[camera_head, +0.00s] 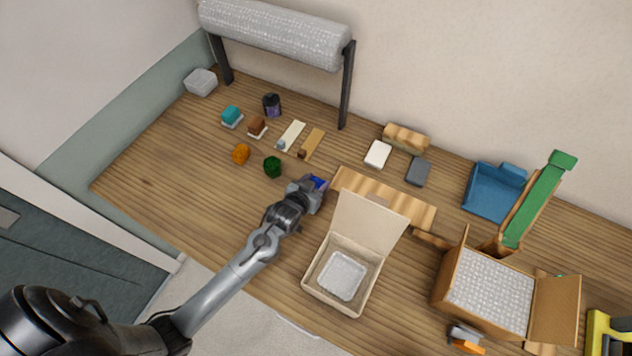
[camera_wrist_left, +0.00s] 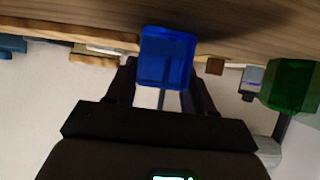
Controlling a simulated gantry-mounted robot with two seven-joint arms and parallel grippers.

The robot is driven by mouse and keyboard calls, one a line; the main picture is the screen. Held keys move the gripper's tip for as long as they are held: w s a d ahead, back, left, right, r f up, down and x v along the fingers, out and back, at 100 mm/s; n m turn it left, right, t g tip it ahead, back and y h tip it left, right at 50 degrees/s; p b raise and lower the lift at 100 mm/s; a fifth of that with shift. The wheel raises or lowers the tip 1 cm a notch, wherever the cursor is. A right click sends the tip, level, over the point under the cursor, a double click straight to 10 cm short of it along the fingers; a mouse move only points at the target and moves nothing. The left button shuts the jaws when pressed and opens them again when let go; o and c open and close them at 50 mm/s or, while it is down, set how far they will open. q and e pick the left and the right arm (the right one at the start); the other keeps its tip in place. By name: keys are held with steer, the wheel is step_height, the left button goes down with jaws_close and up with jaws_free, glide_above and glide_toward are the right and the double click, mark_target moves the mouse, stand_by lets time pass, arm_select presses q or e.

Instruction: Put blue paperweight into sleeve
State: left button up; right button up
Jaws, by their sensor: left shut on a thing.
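The blue paperweight (camera_head: 319,183) is a small deep-blue block at the tip of my left gripper (camera_head: 310,188). In the left wrist view the blue paperweight (camera_wrist_left: 167,55) sits between the two fingers of my left gripper (camera_wrist_left: 162,82), which is shut on it. Its gap to the table is hard to tell. A bubble-textured, pale square piece (camera_head: 342,274) lies inside an open cardboard box (camera_head: 315,290), right of and below the gripper; it may be the sleeve, but I cannot tell. My right gripper is out of view.
A green paperweight (camera_head: 272,167) and an orange one (camera_head: 241,154) stand left of the gripper. A wooden board (camera_head: 415,211) lies to its right. A larger box (camera_head: 454,290) with bubble material and a blue bin (camera_head: 487,205) stand further right. The left tabletop is mostly clear.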

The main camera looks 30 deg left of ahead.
arm_select(q)
steer(key=o, duration=1.2)
steer(key=shift+o, duration=0.2)
steer(key=shift+r, duration=0.1)
steer(key=shift+s+r, duration=0.15)
steer(key=s+d+r+g, duration=0.1)
steer(key=s, duration=0.5)
steer(key=s+d+r+m+g+h, duration=0.1)
steer(key=s+g, duration=0.1)
steer(key=s, duration=0.3)
steer(key=s+d+r+g, duration=0.1)
steer(key=s+r, duration=0.1)
steer(key=s, duration=0.4)
steer(key=shift+s+d+m+g, duration=0.3)
steer(key=shift+s+d, duration=0.05)
steer(key=s+g, duration=0.1)
steer(key=s, duration=0.1)
steer(key=s+m+g, duration=0.1)
steer(key=s, duration=0.2)
steer(key=s+g, duration=0.2)
steer(key=s, duration=0.1)
steer(key=shift+d+r, duration=0.1)
steer(key=shift+r, duration=0.25)
